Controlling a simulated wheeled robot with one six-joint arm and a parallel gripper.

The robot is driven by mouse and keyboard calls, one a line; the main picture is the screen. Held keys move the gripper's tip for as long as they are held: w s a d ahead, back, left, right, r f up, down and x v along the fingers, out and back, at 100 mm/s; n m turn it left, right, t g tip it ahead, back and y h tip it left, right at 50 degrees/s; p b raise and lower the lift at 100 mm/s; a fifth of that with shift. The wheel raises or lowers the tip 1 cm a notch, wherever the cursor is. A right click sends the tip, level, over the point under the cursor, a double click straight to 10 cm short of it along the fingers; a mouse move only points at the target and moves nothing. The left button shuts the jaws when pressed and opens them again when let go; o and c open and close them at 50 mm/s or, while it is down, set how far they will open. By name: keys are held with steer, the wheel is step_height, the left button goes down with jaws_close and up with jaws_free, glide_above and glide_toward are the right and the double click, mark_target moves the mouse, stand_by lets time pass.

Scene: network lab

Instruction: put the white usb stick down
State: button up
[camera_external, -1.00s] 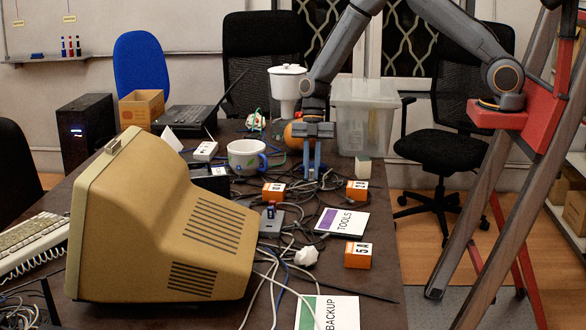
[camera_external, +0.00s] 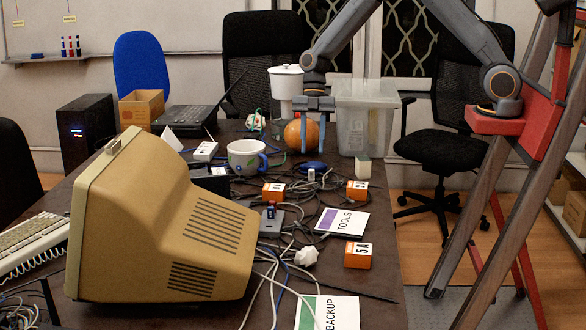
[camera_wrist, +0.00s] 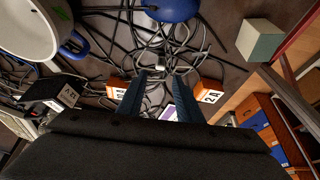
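A small white thing, which looks like the white usb stick (camera_external: 311,174), rests among the cables on the dark table, just in front of a blue mouse (camera_external: 314,166). In the wrist view it seems to be the pale bit (camera_wrist: 159,68) between and beyond my fingertips, too small to make out well. My gripper (camera_external: 312,150) is above and behind this spot, in front of an orange ball (camera_external: 301,136). Its fingers are apart, with the ball showing between them. In the wrist view my gripper (camera_wrist: 158,76) is open, with nothing held.
Orange numbered blocks (camera_external: 273,192) (camera_external: 357,190) stand left and right of the cables. A mug (camera_external: 247,156) is to the left, and a pale cube (camera_external: 363,168) and clear bin (camera_external: 362,120) to the right. A large beige monitor (camera_external: 160,225) fills the front left.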

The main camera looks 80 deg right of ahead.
steer(key=s+r+m+h, duration=0.2)
steer(key=s+m, duration=0.7)
steer(key=s, duration=0.3)
steer(key=s+r+m+h, duration=0.2)
steer(key=s+m, duration=0.7)
steer(key=s, duration=0.3)
steer(key=shift+a+r+t+b, duration=0.3)
steer(key=shift+a+r+b, duration=0.05)
steer(key=shift+r, duration=0.05)
